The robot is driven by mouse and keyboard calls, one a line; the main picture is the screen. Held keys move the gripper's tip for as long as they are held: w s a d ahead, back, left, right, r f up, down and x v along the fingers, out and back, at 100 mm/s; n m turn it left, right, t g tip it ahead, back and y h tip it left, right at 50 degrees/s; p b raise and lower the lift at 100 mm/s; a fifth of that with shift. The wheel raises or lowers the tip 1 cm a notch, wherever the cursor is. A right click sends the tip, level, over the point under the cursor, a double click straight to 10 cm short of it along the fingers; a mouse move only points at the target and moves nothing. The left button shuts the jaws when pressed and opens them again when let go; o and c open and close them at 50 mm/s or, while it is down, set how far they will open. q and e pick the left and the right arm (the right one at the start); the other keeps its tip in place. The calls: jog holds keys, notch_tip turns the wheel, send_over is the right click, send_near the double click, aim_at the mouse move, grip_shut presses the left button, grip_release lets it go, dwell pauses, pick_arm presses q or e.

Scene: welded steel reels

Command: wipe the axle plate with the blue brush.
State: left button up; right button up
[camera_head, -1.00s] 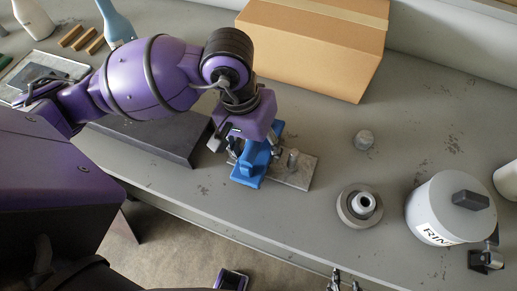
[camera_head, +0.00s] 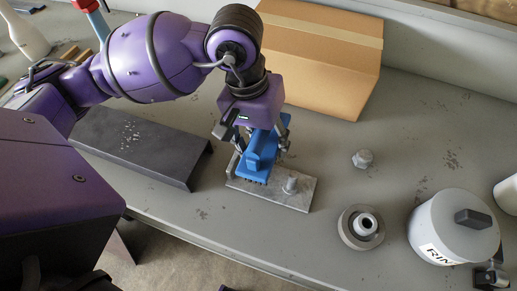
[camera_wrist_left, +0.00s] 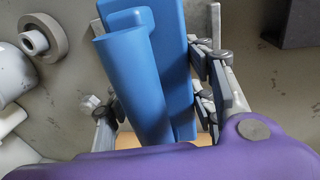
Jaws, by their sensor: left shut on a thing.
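The axle plate (camera_head: 275,193) is a flat, scuffed grey metal plate on the bench with a short upright stud (camera_head: 290,185) toward its right end. The blue brush (camera_head: 262,155) is over the plate's left part, its dark bristles facing down at the plate; firm contact cannot be told. My left gripper (camera_head: 263,135) is shut on the brush from above. In the left wrist view the blue brush (camera_wrist_left: 150,75) lies between my fingers, and its body hides most of the plate.
A dark bent steel channel (camera_head: 145,142) stands left of the plate. A cardboard box (camera_head: 320,60) is behind it. Bench between plate and nut is clear.

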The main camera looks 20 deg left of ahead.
aim_at(266, 134)
pick_arm(q)
notch_tip(266, 134, up, 3)
jog(key=shift+w+f+p, duration=0.1)
jog(key=shift+p, duration=0.25)
jog(key=shift+r, duration=0.3)
jog(key=shift+f, duration=0.1)
